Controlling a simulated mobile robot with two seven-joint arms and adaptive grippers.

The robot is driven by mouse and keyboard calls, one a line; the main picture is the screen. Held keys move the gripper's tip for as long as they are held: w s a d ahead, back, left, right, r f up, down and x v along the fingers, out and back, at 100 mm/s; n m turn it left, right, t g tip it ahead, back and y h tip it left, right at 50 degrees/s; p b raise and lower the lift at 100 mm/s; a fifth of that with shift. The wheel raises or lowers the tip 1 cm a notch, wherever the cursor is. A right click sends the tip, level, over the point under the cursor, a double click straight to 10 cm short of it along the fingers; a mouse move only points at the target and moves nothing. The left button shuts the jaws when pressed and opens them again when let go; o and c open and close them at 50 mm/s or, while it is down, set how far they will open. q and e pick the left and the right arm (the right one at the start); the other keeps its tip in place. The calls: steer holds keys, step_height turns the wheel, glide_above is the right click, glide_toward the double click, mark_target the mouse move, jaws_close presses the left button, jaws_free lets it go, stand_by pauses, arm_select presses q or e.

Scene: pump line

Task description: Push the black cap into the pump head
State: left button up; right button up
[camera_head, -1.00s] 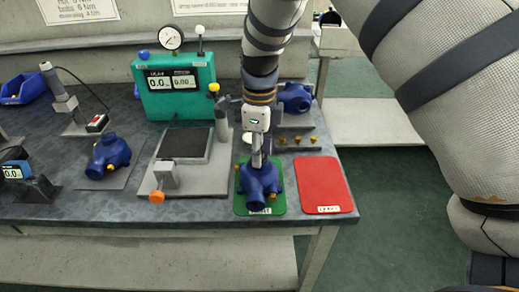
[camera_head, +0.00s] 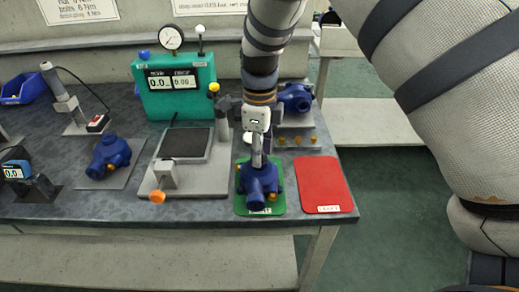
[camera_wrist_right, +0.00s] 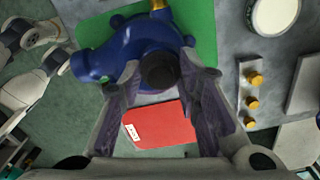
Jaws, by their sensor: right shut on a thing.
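A blue pump head (camera_head: 259,188) stands on the green mat (camera_head: 240,208) near the front edge of the bench. It also fills the upper left of the right wrist view (camera_wrist_right: 95,60). My right gripper (camera_head: 257,157) points down over the top of the pump head. In the right wrist view its fingertips (camera_wrist_right: 160,80) are closed on the black cap (camera_wrist_right: 159,69). The cap lines up with the pump head's top; how deep it sits in it I cannot tell. The fingers hide the cap in the head view. My left gripper is not in view.
A red mat (camera_head: 323,185) lies empty at right. A grey fixture (camera_head: 205,180) with an orange knob is close at left, with a teal gauge box (camera_head: 178,85) behind. Other blue pumps (camera_head: 109,154) (camera_head: 295,97) stand left and behind. Brass fittings (camera_head: 298,140) lie behind the mats.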

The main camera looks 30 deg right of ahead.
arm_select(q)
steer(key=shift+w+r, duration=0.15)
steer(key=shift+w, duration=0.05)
arm_select(e)
steer(key=shift+r, duration=0.1)
stand_by(0.7)
steer(key=o, duration=0.5)
steer(key=shift+o, duration=0.2)
steer(key=o, duration=0.5)
steer(key=shift+o, duration=0.2)
steer(key=shift+r+p, duration=0.75)
steer(key=shift+r, duration=2.1)
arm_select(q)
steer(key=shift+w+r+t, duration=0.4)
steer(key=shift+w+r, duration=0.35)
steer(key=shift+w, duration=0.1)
arm_select(e)
steer(key=shift+r, duration=0.2)
